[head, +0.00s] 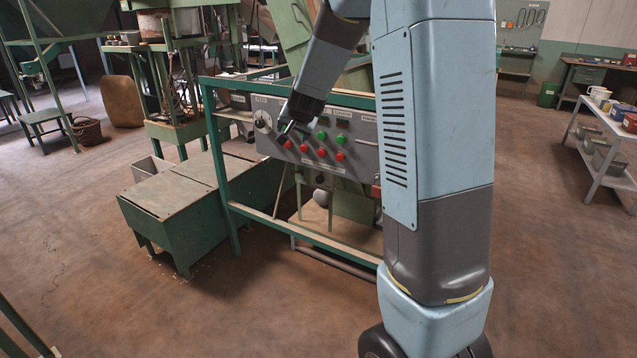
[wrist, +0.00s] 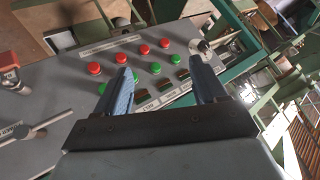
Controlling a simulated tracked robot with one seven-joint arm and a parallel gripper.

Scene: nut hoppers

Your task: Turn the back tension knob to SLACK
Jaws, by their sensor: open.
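A grey control panel (head: 352,158) stands in a green frame; it also shows in the wrist view (wrist: 62,72). A round dial-like knob (head: 262,122) on a pale plate sits at the panel's left end. A knob (wrist: 203,46) shows near the panel's upper right end in the wrist view. A dark round fitting with a lever (wrist: 22,132) is at the lower left there. I cannot read which is the back tension knob or its setting. My gripper (head: 285,133) is open and empty in front of the panel, right of the dial. Its spread fingers (wrist: 162,82) cover part of the panel.
Red buttons (head: 321,152) and green buttons (head: 321,135) line the panel near my gripper. Green frame bars (head: 222,175) border it. A low green bin (head: 165,200) stands at left, and a shelf with containers (head: 602,150) at right. The floor in front is clear.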

